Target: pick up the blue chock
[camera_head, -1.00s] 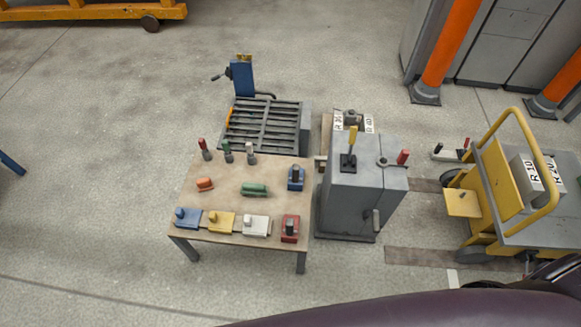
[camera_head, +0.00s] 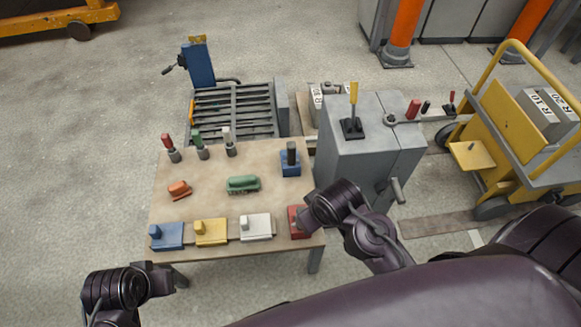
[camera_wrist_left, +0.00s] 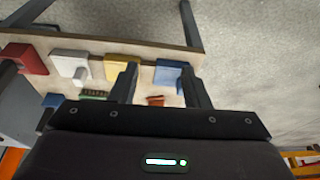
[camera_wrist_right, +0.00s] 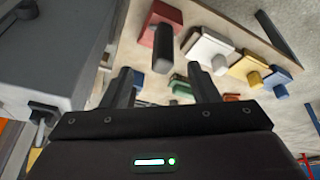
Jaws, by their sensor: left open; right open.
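The blue chock (camera_head: 167,236) lies at the front left corner of the table, left of the yellow chock (camera_head: 211,232). It also shows in the left wrist view (camera_wrist_left: 170,72), beyond the fingers, and in the right wrist view (camera_wrist_right: 279,84) at the right. My left gripper (camera_head: 180,277) is in front of the table's front left corner, apart from the chock. Its fingers (camera_wrist_left: 160,88) are open with nothing held. My right gripper (camera_head: 303,222) is over the red block's side of the table. Its fingers (camera_wrist_right: 163,86) are open and empty; the red block (camera_wrist_right: 160,25) lies beyond them.
The table (camera_head: 205,200) also holds a white chock (camera_head: 256,226), a blue block with a dark handle (camera_head: 290,165), a green brush (camera_head: 243,184), an orange piece (camera_head: 179,189) and upright handled tools at the back. A grey cabinet (camera_head: 365,150) stands close on the right.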

